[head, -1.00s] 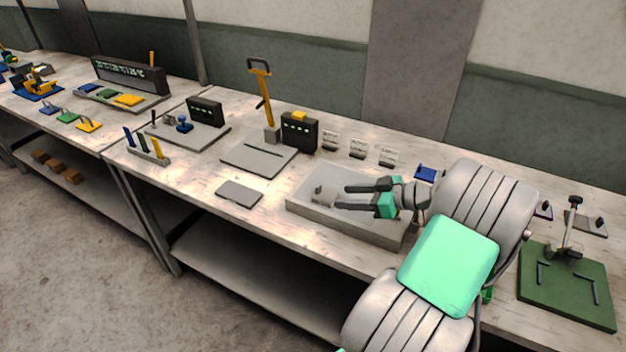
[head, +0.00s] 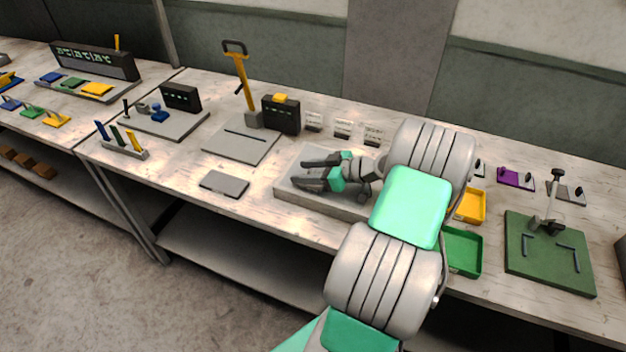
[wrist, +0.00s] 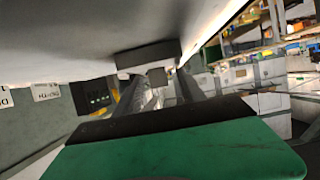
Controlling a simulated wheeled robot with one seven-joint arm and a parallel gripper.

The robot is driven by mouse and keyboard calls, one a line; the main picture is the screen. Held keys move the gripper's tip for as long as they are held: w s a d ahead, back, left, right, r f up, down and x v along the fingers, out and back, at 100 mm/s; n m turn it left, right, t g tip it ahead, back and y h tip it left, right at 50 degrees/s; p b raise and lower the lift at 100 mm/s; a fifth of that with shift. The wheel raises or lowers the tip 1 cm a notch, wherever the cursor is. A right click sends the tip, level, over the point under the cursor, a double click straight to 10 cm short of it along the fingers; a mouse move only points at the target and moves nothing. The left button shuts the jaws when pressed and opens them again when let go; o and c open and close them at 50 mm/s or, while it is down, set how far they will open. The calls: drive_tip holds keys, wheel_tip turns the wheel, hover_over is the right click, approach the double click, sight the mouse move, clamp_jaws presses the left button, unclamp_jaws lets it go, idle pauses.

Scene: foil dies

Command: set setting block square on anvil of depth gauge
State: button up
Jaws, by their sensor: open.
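My gripper (head: 310,174) is open, over the left part of a pale shallow tray (head: 290,194) in the head view. The gripper hides the small grey block in the tray there. In the wrist view a dark grey block (wrist: 150,55) with a smaller part below it lies just beyond and between my fingertips (wrist: 155,92); contact cannot be told. This looks like the setting block. A grey base plate (head: 190,127) with a dark display box (head: 180,97), a short post and a blue piece stands further left; it may be the depth gauge, but its anvil is too small to make out.
A plate with a yellow-handled lever (head: 240,80) and a display box (head: 281,115) stands behind the tray. A flat grey plate (head: 224,184) lies left of the tray. Green (head: 463,270) and yellow bins and a green fixture board (head: 525,265) are at right.

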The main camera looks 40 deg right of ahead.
clamp_jaws()
idle(0.3)
idle(1.0)
